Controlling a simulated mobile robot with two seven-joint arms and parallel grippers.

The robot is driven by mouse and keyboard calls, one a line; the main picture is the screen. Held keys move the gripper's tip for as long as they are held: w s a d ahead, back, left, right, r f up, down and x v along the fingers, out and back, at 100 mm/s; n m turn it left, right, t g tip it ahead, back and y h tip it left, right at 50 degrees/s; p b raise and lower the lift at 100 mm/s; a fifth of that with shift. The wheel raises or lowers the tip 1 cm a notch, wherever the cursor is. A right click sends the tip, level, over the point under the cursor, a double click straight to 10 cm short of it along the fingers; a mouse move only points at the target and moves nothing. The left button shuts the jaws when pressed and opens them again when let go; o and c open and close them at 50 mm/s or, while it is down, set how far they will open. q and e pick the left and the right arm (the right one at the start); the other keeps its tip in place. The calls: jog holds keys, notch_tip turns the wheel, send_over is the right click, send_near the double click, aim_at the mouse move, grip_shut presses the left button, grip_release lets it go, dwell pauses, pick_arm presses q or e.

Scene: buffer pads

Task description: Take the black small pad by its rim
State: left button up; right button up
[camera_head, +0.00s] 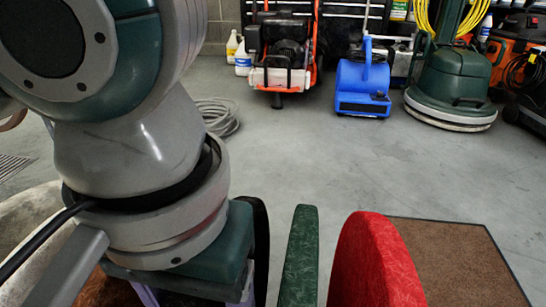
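A thin black disc edge (261,245), which looks like the black small pad, stands upright at the bottom middle, just right of my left wrist. My arm hides its left side and the frame cuts off its lower part. My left gripper's dark green body (228,245) is below the wrist, close beside the black edge. Its fingers are hidden, so I cannot tell if it is open or touches the pad. My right gripper is out of view.
A green pad (300,255) and a thicker red pad (376,262) stand upright to the right. A pale round pad (22,218) is partly hidden at left. A brown mat (450,255) lies on the floor. A blue blower (362,85) and green floor machine (450,85) stand behind.

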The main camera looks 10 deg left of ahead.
pick_arm(q)
grip_shut()
dwell(1.2)
